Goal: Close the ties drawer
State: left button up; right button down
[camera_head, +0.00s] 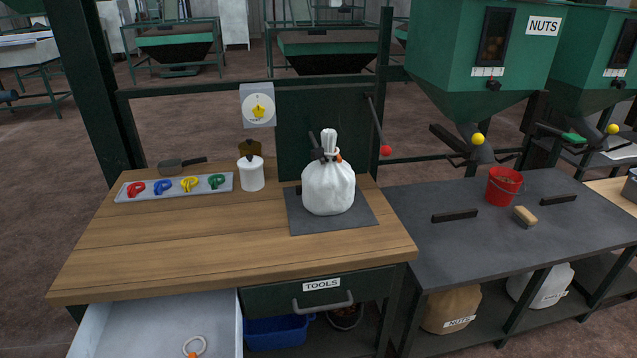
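An open drawer (150,325) with a pale inside sticks out under the left part of the wooden workbench top (240,245). Its front and any label are cut off by the bottom edge of the view, so I cannot read which drawer it is. A pale loop tie with an orange part (194,346) lies inside it. The drawer labelled TOOLS (322,292), to its right, is shut, with a grey bar handle. Neither of my grippers shows in the head view.
On the bench stand a tray of coloured ties (174,187), a white canister (251,173) and a tied white bag (328,187) on a dark plate (357,218). A blue bin (277,332) is below the TOOLS drawer. A dark table (470,240) adjoins on the right.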

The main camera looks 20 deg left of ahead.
aim_at(159, 328)
jog(key=k, duration=0.5)
jog(key=u, duration=1.55)
jog(key=i, duration=0.35)
jog(key=z, duration=0.1)
jog(key=k, duration=0.4)
jog(key=u, duration=0.2)
